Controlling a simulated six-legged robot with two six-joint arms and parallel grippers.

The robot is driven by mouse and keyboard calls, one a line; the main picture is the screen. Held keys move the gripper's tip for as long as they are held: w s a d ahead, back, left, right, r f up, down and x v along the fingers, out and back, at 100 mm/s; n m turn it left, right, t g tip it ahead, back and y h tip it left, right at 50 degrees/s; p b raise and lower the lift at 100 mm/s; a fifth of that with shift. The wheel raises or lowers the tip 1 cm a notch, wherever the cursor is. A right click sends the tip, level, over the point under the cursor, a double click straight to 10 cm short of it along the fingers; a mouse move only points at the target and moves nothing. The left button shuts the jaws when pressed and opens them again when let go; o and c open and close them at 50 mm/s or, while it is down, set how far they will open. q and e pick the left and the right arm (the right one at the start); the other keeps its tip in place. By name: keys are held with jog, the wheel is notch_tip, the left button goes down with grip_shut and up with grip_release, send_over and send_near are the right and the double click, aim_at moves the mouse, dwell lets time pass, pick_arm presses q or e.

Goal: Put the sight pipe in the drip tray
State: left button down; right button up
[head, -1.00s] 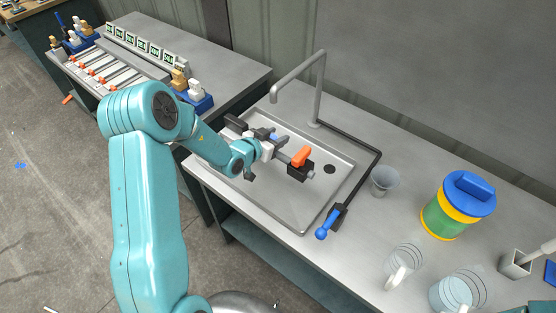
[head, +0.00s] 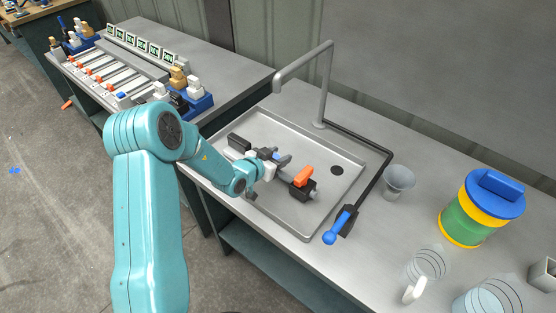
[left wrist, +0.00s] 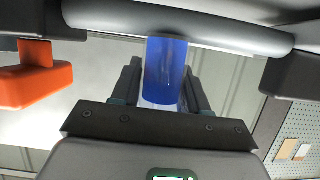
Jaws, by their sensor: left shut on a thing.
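The sight pipe (head: 287,178) is a grey pipe with black end blocks and an orange handle (head: 303,176) near its right end. My left gripper (head: 273,158) is shut on it near the middle, at a blue part that shows between the fingers in the left wrist view (left wrist: 166,72). The pipe also crosses the top of that view (left wrist: 225,33). The drip tray (head: 337,153) is a shallow grey metal basin with a dark drain hole, set in the bench. The pipe lies over the tray's floor, low; I cannot tell whether it touches. My right gripper is not in view.
A grey spout (head: 326,85) stands behind the tray. A black line with a blue-handled lever (head: 338,226) runs along its right side. Further right are a grey cup (head: 398,181), a green-yellow-blue container (head: 475,212) and clear jugs (head: 427,265). A rack bench (head: 180,50) stands left.

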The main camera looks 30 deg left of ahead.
pick_arm(q)
jog(key=shift+s+r, duration=0.15)
jog(key=shift+r, duration=0.05)
jog(key=shift+f, duration=0.45)
jog(key=shift+d+f+b, duration=0.1)
jog(key=shift+b, duration=0.2)
jog(key=c, duration=0.6)
grip_release()
jog(key=shift+s+d+f, duration=0.1)
jog(key=shift+s+f, duration=0.1)
jog(key=shift+f, duration=0.05)
jog(key=shift+o, duration=0.2)
jog(key=shift+r+p, duration=0.3)
jog(key=shift+r, duration=0.35)
jog(key=v, duration=1.1)
jog(key=shift+s+r, duration=0.2)
jog(key=shift+r, duration=0.05)
